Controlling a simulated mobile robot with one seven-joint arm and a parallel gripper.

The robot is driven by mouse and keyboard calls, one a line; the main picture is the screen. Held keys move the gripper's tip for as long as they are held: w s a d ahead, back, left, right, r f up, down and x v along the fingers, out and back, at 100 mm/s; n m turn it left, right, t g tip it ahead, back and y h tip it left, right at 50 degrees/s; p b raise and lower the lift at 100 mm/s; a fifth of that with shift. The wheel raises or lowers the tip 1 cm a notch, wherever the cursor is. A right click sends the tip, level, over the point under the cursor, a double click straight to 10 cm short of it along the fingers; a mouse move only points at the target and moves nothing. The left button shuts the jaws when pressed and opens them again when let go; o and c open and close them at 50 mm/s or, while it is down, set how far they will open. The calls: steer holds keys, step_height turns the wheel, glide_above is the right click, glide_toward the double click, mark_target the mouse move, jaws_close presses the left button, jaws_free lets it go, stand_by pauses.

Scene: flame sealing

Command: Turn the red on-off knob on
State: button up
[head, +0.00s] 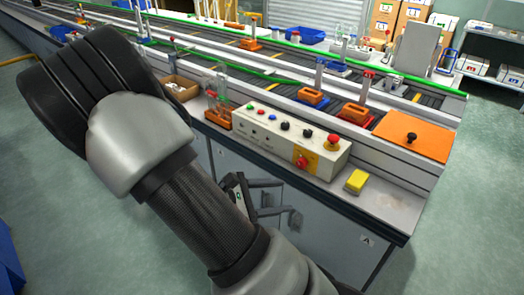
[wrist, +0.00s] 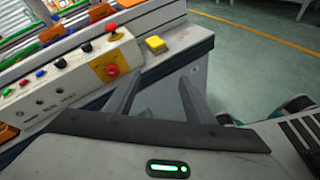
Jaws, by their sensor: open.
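The red on-off knob (head: 304,160) sits on a yellow plate on the front face of the cream control box (head: 270,139). In the wrist view the knob (wrist: 112,71) is up and left of my fingers, with nothing touching it. Which way the knob is turned is too small to tell. My gripper (wrist: 160,78) is open and empty, its two grey fingers apart. In the head view my gripper (head: 279,197) is partly hidden by my arm, low in front of the grey cabinet and below the box.
A red mushroom button (head: 333,142) stands on the box's top, beside black, blue, green and red buttons. A yellow block (head: 356,181) lies on the ledge right of the box. An orange plate (head: 415,138) with a black knob is behind. Open floor lies right.

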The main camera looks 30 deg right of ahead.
steer(key=w+f+n+t+h+b, duration=0.3)
steer(key=w+f+n+t+b, duration=0.1)
steer(key=w+f+n+t, duration=0.4)
steer(key=n+b, duration=0.1)
steer(key=b, duration=0.2)
glide_toward(300, 165)
steer(key=shift+g, duration=0.3)
steer(key=x, duration=0.7)
steer(key=shift+w+d, duration=0.15)
steer(key=shift+w, duration=0.1)
steer(key=shift+c, duration=0.4)
steer(key=c, duration=1)
steer(key=shift+r, duration=0.1)
